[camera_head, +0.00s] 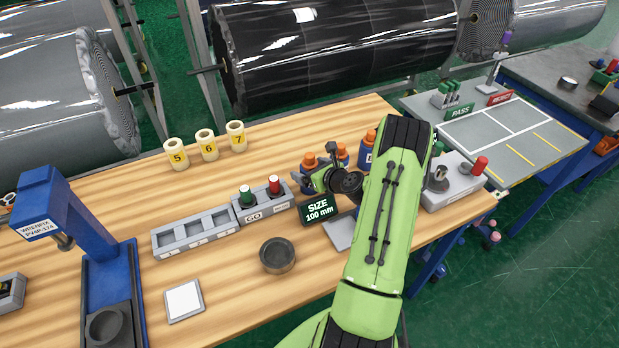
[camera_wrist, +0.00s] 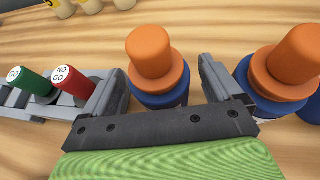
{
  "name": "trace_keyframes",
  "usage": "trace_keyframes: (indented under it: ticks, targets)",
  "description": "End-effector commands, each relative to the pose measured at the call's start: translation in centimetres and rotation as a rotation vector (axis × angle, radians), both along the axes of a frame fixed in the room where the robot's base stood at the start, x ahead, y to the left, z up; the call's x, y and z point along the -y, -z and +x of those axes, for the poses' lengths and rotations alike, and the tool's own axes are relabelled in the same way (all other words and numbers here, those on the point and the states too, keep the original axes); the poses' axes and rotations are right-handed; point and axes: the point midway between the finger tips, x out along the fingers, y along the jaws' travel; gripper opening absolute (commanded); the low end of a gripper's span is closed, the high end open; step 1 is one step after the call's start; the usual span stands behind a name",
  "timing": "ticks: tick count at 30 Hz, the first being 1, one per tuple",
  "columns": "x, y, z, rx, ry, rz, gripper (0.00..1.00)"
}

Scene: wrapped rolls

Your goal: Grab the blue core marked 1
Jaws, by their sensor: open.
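Several blue cores with orange stepped tops stand on the wooden bench. In the head view I see a left one (camera_head: 309,160), a middle one (camera_head: 343,151) and a right one (camera_head: 369,138), partly hidden by my arm. My gripper (camera_head: 312,180) is open beside the left one. In the wrist view, one blue core (camera_wrist: 160,98) stands upright between the spread fingers of my gripper (camera_wrist: 160,70), with no clear contact. Another blue core (camera_wrist: 262,98) stands outside the right finger. I cannot read a number 1 on any of them.
A gauge block with green GO (camera_wrist: 28,80) and red NO GO (camera_wrist: 72,83) plugs is close left of my gripper. A SIZE 100 mm sign (camera_head: 319,209) stands just in front. Yellow-banded cores 5, 6 and 7 (camera_head: 207,145) stand behind. A dark round cup (camera_head: 277,255) is nearer.

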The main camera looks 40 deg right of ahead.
Motion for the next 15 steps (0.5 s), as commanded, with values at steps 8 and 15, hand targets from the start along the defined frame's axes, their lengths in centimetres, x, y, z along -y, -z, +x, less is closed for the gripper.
trace_keyframes:
  ticks: [8, 15]
  targets:
    - [0.08, 0.31, 0.57, -0.001, 0.001, 0.001, 0.91]
    - [0.08, 0.29, 0.55, -0.001, 0.0, 0.0, 0.54]
